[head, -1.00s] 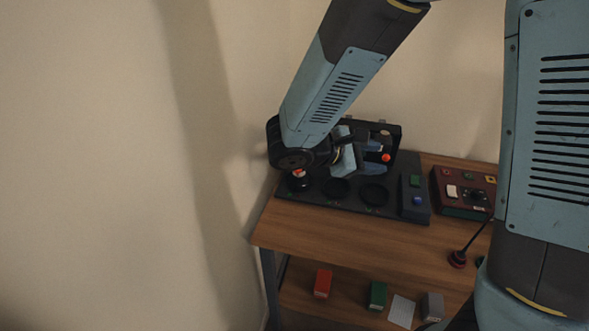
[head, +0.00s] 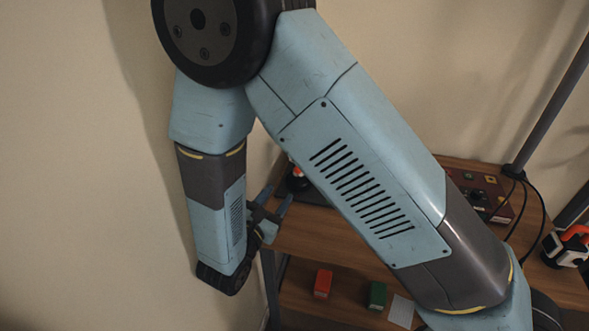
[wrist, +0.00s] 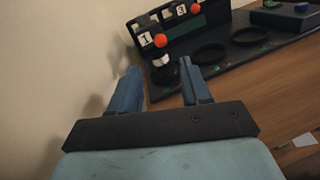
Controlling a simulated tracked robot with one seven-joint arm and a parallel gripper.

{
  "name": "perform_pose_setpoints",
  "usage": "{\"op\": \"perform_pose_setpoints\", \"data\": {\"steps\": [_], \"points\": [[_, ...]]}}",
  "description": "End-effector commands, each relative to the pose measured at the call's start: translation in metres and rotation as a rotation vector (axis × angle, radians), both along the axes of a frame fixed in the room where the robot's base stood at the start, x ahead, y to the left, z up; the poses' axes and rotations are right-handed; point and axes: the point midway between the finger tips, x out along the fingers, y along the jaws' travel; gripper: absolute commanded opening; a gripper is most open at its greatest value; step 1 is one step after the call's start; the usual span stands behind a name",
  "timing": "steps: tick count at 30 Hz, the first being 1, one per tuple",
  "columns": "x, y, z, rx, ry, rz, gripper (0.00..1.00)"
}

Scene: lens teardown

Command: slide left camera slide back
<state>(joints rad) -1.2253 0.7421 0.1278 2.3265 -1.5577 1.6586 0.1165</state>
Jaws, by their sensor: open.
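The black lens station (wrist: 225,55) stands on the wooden bench and fills the upper right of the wrist view. A left orange knob (wrist: 160,41) sits beside a plate marked 1, and a right orange knob (wrist: 195,9) sits beside a plate marked 3. Below the left knob is a white and black round part (wrist: 162,62). In the head view one orange knob (head: 298,171) shows; my arm hides most of the station. My gripper (wrist: 158,66) is open and empty, its fingers apart and pointing toward the left end of the station. It also shows in the head view (head: 276,193).
Two black rings (wrist: 210,53) lie on the station to the right. A dark red control box (head: 485,190) stands at the right of the bench. Red (head: 323,284) and green (head: 377,295) blocks lie on the lower shelf. A wall runs close along the left.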

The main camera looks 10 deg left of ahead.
Motion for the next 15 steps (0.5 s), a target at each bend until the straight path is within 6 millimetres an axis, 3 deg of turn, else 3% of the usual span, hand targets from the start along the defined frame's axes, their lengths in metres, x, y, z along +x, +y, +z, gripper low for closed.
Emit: {"op": "perform_pose_setpoints", "data": {"steps": [15], "points": [[0.086, -0.026, 0.001, 0.001, -0.001, -0.005, 0.47]]}}
